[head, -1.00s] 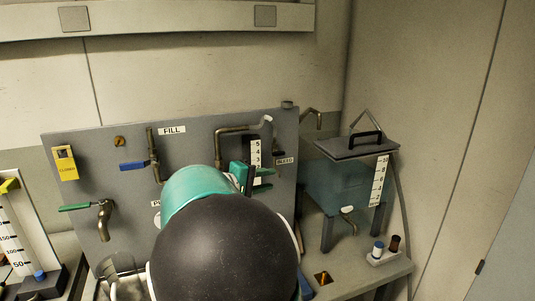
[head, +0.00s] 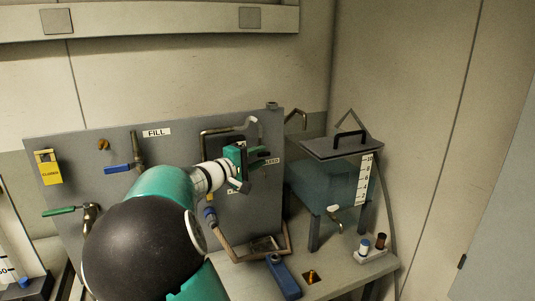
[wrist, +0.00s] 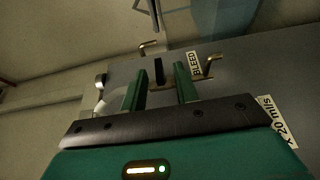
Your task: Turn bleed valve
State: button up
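The grey panel carries a BLEED label (head: 272,161) near its right edge, partly hidden by my gripper (head: 262,157). The label also shows in the wrist view (wrist: 196,63), just right of my right finger. In the wrist view, my gripper (wrist: 159,68) has its two green fingers apart. A dark upright piece (wrist: 158,71), apparently the bleed valve's handle, shows between them with gaps on both sides. I cannot tell how far in depth it lies from the fingertips. In the head view the handle is hidden behind my gripper.
A lidded tank (head: 325,185) stands right of the panel. A bent pipe (head: 230,128) runs above my gripper. A blue lever (head: 118,169) sits near the FILL label (head: 156,132), and a green-handled tap (head: 64,211) at left. A small vial rack (head: 370,255) stands at the bench's right.

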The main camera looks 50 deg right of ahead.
aim_at(269, 152)
jog(key=shift+s+d, duration=0.2)
jog(key=shift+d, duration=0.95)
jog(key=shift+s+d, duration=0.2)
jog(key=shift+d, duration=0.9)
grip_shut()
